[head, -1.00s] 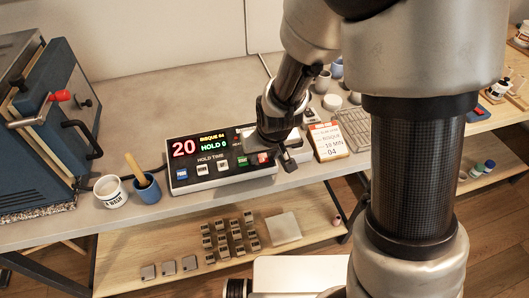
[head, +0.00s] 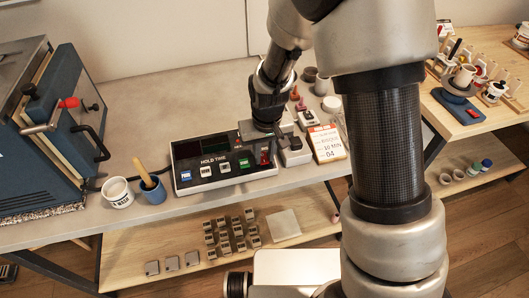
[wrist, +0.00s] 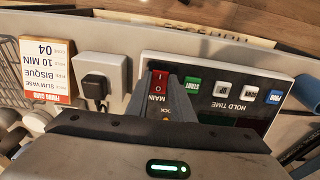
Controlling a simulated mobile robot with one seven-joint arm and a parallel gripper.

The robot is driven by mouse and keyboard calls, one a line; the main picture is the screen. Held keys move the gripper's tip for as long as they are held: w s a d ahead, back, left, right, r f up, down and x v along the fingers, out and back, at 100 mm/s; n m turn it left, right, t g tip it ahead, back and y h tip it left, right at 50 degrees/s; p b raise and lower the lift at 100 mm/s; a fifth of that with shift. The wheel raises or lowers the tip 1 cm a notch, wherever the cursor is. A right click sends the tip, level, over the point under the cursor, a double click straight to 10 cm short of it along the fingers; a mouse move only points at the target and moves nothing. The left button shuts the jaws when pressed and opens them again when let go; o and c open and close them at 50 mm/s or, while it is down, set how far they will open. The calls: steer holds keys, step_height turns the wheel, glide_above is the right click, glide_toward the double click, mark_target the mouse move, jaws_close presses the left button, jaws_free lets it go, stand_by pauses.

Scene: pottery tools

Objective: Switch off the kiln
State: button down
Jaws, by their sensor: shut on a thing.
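The blue kiln (head: 45,140) stands at the left of the bench in the head view. Its control box (head: 215,176) sits on the bench to the right, with a row of buttons below a dark, blank display (head: 200,147). The red MAIN switch (head: 265,157) is at the box's right end; it also shows in the wrist view (wrist: 159,79). My gripper (wrist: 168,83) is over that end of the box, its fingers at the switch and shut on it. The fingers and palm hide part of the panel in the wrist view.
A white socket with a black plug (wrist: 98,85) and a firing card (wrist: 48,68) stand beside the box. A white mug (head: 117,192) and a blue cup with a wooden tool (head: 152,189) stand left of it. The bench behind the box is mostly clear.

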steer(key=c, duration=1.5)
jaws_free()
steer(key=shift+c, duration=0.2)
step_height(320, 180, up, 17)
steer(key=s, duration=0.2)
steer(key=shift+d+r+p, duration=0.15)
steer(key=shift+d+p, duration=0.2)
steer(key=shift+p, duration=0.1)
steer(key=shift+s, duration=0.1)
steer(key=s+d+r+m+t+p, duration=0.3)
steer(key=s+d+r+t, duration=0.1)
steer(key=s+d+r, duration=0.9)
steer(key=shift+s+d+r, duration=0.35)
steer(key=shift+s+r, duration=0.15)
steer(key=shift+s, duration=0.7)
